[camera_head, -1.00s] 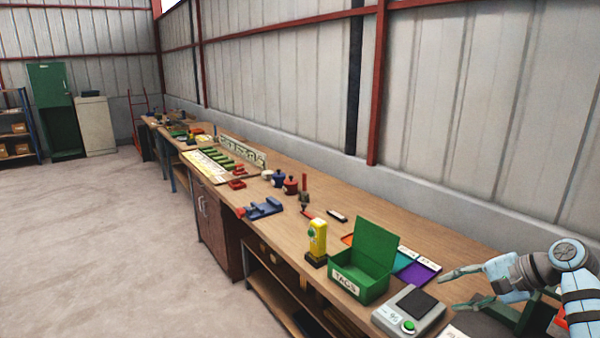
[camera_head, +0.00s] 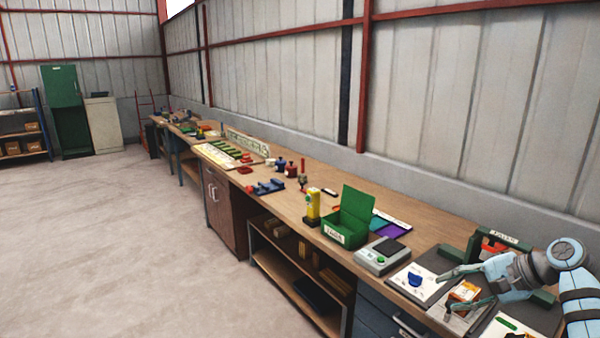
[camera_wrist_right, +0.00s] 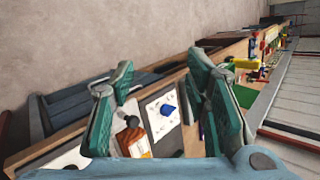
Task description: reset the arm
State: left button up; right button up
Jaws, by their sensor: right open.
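My right gripper (camera_head: 468,287) comes in at the lower right of the head view, above the near end of the workbench (camera_head: 430,222). Its two green fingers are spread apart with nothing held between them. In the right wrist view the open fingers (camera_wrist_right: 160,95) frame the bench top below. My left gripper is not in view.
A green box with an open lid (camera_head: 345,232), a grey device with a green button (camera_head: 381,257) and a white card with a blue shape (camera_head: 416,281) are on the bench left of the gripper. A yellow device (camera_head: 313,205) stands farther along. The floor at left is clear.

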jog(key=s+f+n+g+h, duration=0.15)
jog(key=s+f, duration=0.25)
jog(key=f, duration=0.9)
jog(key=s+f+h, duration=0.2)
jog(key=s+f, duration=0.3)
jog(key=f, duration=0.7)
jog(key=s+f+n+g+h, duration=0.15)
jog(key=s+f, duration=0.25)
jog(key=f, duration=0.9)
jog(key=s+f+n+g+h, duration=0.1)
jog(key=s+f+n, duration=0.1)
jog(key=s+f, duration=0.5)
jog(key=s+f+n+h, duration=0.15)
jog(key=s+f, duration=0.25)
jog(key=s, duration=0.5)
jog(key=s+a+f+n, duration=0.3)
jog(key=s, duration=0.8)
jog(key=s+a+f+n, duration=0.3)
jog(key=s+a, duration=0.1)
jog(key=s, duration=0.7)
jog(key=shift+s+g, duration=0.3)
jog(key=shift+g, duration=0.1)
